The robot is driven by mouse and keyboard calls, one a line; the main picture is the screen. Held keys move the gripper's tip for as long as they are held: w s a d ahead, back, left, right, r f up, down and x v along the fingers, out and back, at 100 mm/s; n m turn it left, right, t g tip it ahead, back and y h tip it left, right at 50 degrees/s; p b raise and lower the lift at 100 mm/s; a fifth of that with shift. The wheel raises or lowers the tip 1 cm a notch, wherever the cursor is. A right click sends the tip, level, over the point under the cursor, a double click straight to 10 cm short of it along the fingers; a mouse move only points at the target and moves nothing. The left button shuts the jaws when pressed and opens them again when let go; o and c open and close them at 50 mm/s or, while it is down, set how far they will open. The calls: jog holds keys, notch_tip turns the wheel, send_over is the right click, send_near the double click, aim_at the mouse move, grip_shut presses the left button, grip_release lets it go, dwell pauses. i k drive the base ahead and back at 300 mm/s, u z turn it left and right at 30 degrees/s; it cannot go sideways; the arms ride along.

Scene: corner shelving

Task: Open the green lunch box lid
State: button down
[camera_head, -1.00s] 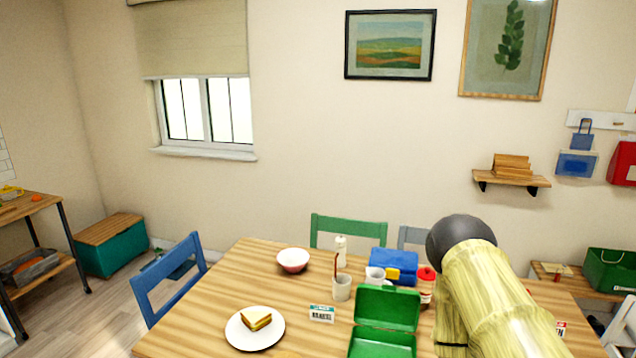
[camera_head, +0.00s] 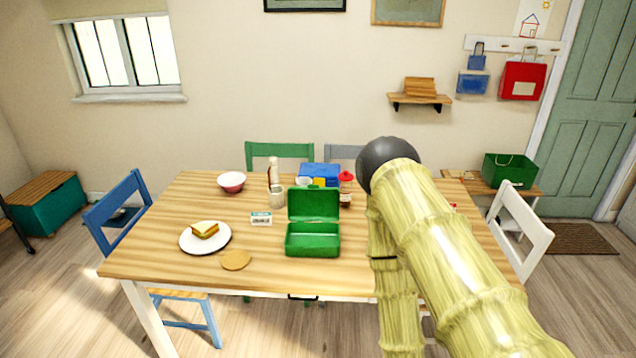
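The green lunch box (camera_head: 312,245) stands on the wooden table near its front edge. Its lid (camera_head: 313,204) is raised, standing roughly upright at the back, and the inside shows as green with no contents that I can make out. My arm covers the right part of the table, to the right of the box. My gripper is not visible in this view, so I cannot see its fingers or anything in them.
A plate with a sandwich (camera_head: 205,231) and a round tan disc (camera_head: 235,260) lie left of the box. A small label card (camera_head: 261,218), a cup (camera_head: 277,199), a bowl (camera_head: 231,181) and a blue box (camera_head: 320,171) are on the table. Chairs surround it.

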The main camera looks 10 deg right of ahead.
aim_at(312, 203)
jog(key=z, duration=0.25)
jog(key=i, duration=0.85)
jog(key=u, duration=0.1)
